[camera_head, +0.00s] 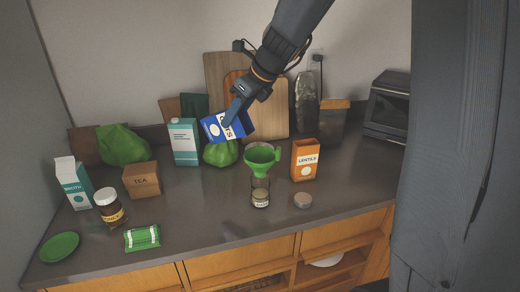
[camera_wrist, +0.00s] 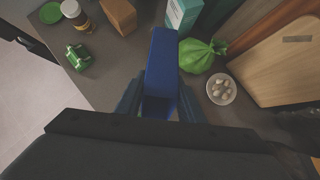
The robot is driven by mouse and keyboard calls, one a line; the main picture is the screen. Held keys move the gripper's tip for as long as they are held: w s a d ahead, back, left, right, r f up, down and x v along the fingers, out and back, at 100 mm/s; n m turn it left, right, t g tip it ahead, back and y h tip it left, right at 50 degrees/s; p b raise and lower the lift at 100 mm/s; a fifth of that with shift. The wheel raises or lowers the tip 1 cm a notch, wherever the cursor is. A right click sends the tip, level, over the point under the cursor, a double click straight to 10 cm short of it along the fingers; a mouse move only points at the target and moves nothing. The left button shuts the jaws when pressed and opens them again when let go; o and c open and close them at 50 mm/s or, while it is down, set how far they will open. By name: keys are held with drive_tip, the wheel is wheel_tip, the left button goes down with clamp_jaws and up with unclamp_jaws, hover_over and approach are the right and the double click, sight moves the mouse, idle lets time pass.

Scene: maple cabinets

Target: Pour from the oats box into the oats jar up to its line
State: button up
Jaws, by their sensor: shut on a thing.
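The blue oats box (camera_head: 229,124) is held tilted above the counter, behind and left of a jar with a green funnel (camera_head: 262,155). My gripper (camera_head: 237,107) is shut on the box. In the wrist view the blue box (camera_wrist: 162,65) lies between my two fingers. The clear glass jar (camera_head: 260,184) stands upright on the counter under the funnel and has a label low on its front. The label's words and any fill line are too small to read. No stream of oats shows between box and funnel.
An orange lentils box (camera_head: 304,162) stands right of the jar, with a round grey lid (camera_head: 303,200) in front. A green bag (camera_head: 221,152), a teal-and-white carton (camera_head: 184,142) and a tea box (camera_head: 142,180) stand left. The wrist view shows a white bowl (camera_wrist: 211,97) of pale round items.

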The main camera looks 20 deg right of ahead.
sight(242, 113)
drive_tip(key=shift+s+d+r+t+y+b, duration=0.3)
drive_tip(key=shift+t+y+b, duration=0.2)
drive_tip(key=shift+b, duration=3.1)
drive_tip(key=shift+s+d+r+t+y+b, duration=0.45)
drive_tip(key=shift+s+d+t+y+b, duration=0.4)
drive_tip(key=shift+b, duration=1.85)
